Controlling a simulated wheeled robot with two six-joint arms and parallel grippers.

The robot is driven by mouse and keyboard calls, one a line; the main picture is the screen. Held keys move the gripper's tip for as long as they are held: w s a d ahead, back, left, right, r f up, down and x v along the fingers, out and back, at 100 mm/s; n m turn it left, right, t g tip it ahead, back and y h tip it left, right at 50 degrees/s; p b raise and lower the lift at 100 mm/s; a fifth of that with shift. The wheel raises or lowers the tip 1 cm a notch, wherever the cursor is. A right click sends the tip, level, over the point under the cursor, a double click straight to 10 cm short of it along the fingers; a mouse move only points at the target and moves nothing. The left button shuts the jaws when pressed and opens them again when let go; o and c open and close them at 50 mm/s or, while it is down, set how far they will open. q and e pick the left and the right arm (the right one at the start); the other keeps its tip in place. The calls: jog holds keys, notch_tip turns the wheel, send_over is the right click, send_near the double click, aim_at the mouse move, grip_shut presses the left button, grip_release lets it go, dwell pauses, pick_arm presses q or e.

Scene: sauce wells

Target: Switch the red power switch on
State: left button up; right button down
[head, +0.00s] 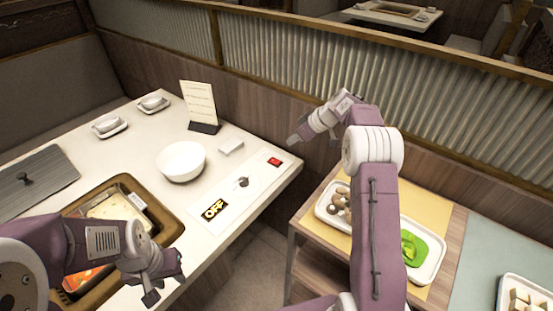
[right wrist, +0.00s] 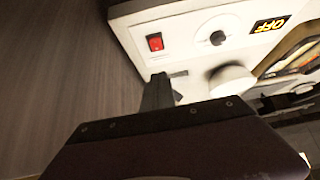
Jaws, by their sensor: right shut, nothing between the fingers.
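The red power switch (head: 274,162) sits on a white control panel (head: 225,196) at the right end of the table. It also shows in the right wrist view (right wrist: 155,42). The panel's display (head: 215,209) reads OFF, and a round knob (head: 242,183) lies between display and switch. My right gripper (head: 294,139) is shut and empty, above and just beyond the switch near the wall, apart from it. Its dark finger (right wrist: 157,95) points toward the switch side in the right wrist view. My left gripper (head: 165,290) appears open and empty at the table's front edge, by the pot.
A square pot (head: 172,226) is set in the table. A side cart with a food tray (head: 436,257) stands to the right, across a floor gap.

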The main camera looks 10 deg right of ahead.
send_over(276, 162)
jog(key=s+d, duration=0.1)
jog(key=d, duration=0.1)
jog(key=f, duration=0.8)
jog(key=shift+s+a+f+p, duration=0.1)
jog(key=shift+s+a+p, duration=0.15)
jog(key=shift+p, duration=0.1)
notch_tip(276, 162, down, 3)
jog(key=shift+s+r, duration=0.1)
jog(key=shift+r, duration=0.05)
jog(key=shift+d+f, duration=0.15)
jog(key=shift+f, duration=0.5)
